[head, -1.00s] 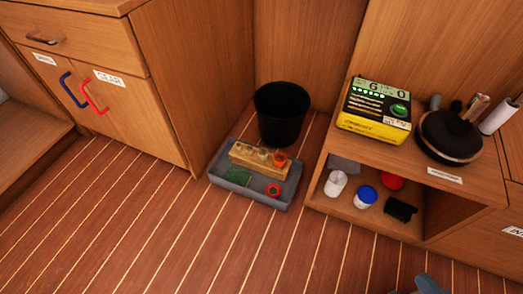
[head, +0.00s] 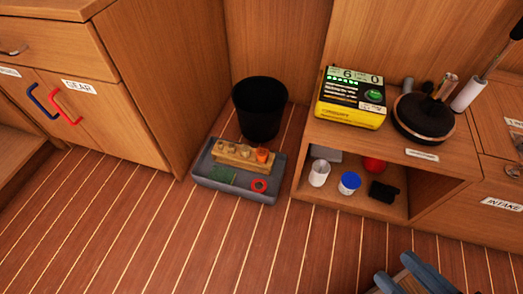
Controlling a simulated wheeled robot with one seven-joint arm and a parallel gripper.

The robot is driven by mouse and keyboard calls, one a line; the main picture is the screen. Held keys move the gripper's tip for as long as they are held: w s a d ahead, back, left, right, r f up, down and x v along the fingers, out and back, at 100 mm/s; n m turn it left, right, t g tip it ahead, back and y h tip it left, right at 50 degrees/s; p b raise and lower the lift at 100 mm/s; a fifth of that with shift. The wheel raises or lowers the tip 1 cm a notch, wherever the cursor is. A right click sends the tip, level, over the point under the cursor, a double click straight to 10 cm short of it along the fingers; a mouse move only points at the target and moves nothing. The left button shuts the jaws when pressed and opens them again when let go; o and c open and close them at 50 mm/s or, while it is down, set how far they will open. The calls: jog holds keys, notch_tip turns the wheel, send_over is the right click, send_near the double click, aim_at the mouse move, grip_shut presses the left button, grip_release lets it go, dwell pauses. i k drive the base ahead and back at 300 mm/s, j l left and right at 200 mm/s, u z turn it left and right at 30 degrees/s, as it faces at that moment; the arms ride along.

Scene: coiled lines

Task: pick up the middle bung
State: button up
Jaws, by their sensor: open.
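A wooden block (head: 236,160) lies in a grey tray (head: 235,192) on the floor and holds a short row of small bungs. Tan bungs (head: 232,149) stand in its left and middle part, and an orange one (head: 262,154) stands at its right end. They are too small to tell exactly which tan one is the middle bung (head: 244,151). My gripper (head: 404,275) shows at the bottom right edge, with two blue-grey fingers apart and nothing seen between them. It is well to the right and nearer than the tray.
A black bin (head: 260,108) stands right behind the tray. A green pad (head: 220,175) and a red ring (head: 259,186) lie in the tray's front. An open-shelf cabinet (head: 340,205) with jars stands at right. The floor (head: 190,250) in front is clear.

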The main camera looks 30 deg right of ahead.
aim_at(231, 146)
jog(key=z, duration=3.1)
jog(key=k+j+u, duration=0.1)
jog(key=u, duration=3)
jog(key=i+j, duration=0.25)
jog(key=i, duration=0.2)
